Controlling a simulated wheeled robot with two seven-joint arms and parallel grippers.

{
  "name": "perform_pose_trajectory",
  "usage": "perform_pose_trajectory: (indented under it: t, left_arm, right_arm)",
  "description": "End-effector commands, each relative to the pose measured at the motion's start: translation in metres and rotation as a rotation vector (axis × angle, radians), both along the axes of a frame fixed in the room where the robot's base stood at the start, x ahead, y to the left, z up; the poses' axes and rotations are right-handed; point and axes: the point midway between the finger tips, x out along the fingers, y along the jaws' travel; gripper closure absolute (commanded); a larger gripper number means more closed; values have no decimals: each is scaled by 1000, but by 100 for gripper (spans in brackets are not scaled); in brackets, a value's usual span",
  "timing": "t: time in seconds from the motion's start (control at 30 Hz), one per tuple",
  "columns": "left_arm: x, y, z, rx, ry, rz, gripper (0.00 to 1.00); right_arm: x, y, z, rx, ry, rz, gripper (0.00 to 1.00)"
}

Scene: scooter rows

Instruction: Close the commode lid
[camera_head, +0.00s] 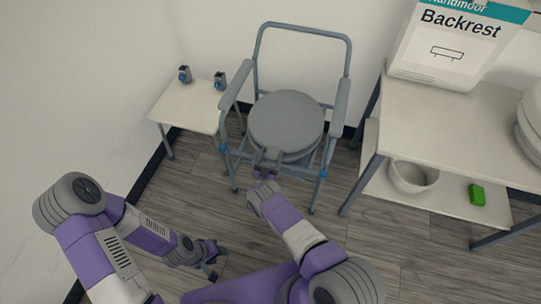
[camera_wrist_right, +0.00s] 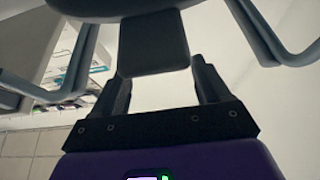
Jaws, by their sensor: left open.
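The commode chair (camera_head: 348,62) has a grey tubular frame with armrests. Its round grey lid (camera_head: 286,118) lies over the seat, looking flat from above; I cannot tell whether it rests fully down. My right gripper (camera_head: 267,157) is at the lid's front edge. In the right wrist view, its fingers (camera_wrist_right: 163,88) are apart, with a dark square tab (camera_wrist_right: 153,42) showing between and beyond their tips; contact is unclear. The lid's dark underside or the seat shows above the tab. My left gripper (camera_head: 213,261) is open and empty, low at the left, away from the commode.
A small white table (camera_head: 187,108) with two small grey-blue items stands left of the commode. At right, a shelf table (camera_head: 455,125) holds a Backrest box (camera_head: 450,50); a white bowl (camera_head: 413,177) and green block (camera_head: 477,195) are on its lower shelf. Walls are behind and left.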

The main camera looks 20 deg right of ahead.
Motion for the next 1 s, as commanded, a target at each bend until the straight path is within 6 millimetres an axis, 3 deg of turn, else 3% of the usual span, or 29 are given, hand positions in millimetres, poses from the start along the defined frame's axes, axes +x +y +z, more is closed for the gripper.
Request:
perform_pose_trajectory:
  t: [0.1,0.43,0.8,1.0]
  left_arm:
    - [0,0,0,0,0,0,57]
    - [0,0,1,0,0,0,57]
    - [0,0,6,0,0,0,57]
    - [0,0,5,0,0,0,57]
  right_arm:
    - [0,0,0,1,0,0,11]
    - [-5,3,-3,4,4,0,11]
    - [-48,33,-27,3,3,0,11]
    - [-57,39,-31,2,0,1,11]
